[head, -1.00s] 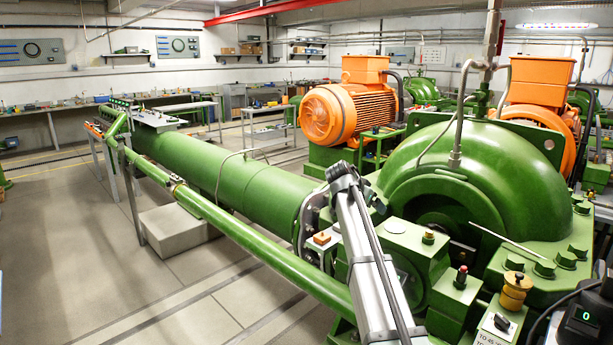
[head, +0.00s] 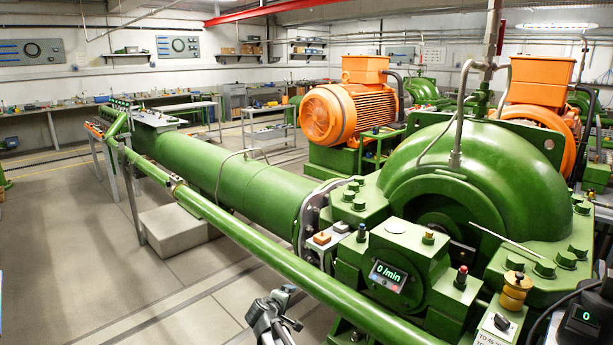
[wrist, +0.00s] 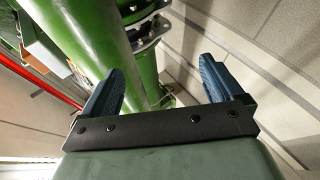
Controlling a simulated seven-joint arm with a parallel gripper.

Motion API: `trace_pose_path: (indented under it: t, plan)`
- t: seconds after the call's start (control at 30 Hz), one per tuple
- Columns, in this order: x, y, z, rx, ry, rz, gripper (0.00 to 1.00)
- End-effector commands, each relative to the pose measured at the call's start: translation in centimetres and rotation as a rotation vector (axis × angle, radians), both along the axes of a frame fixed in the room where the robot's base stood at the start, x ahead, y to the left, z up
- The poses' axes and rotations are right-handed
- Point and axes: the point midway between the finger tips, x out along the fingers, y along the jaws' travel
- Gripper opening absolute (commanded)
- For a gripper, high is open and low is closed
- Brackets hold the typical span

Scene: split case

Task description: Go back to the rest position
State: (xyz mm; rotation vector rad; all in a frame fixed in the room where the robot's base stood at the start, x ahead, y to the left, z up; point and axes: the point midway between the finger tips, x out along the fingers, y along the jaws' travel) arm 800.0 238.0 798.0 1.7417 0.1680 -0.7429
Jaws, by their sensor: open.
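My gripper (head: 273,312) shows at the bottom middle of the head view, low in front of the long green pipe. In the wrist view my gripper (wrist: 163,88) has its two blue-grey fingers wide apart, with nothing between them. It is open and empty. It appears apart from the machine. Most of my arm is outside the head view.
The green split case (head: 445,170) fills the right side. A display reading 0 /min (head: 388,276) is on its front block. A thin green pipe (head: 245,237) runs diagonally beside my gripper. Open floor (head: 90,260) lies to the left.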

Motion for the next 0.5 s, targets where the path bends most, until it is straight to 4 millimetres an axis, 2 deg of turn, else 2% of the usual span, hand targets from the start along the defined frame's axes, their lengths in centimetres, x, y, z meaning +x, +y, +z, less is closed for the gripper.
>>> trace_pose_path:
  t: [0.03,0.17,0.37,0.5]
  plan:
    - [-1.5,-0.5,-1.9,-0.035,0.032,0.033,0.94]
    - [-4.1,-2.9,-7.0,-0.066,0.127,0.043,0.94]
    - [-9.3,-9.0,-15.1,0.010,0.292,-0.106,0.94]
    - [-13.8,-13.1,-20.2,0.075,0.406,-0.234,0.94]
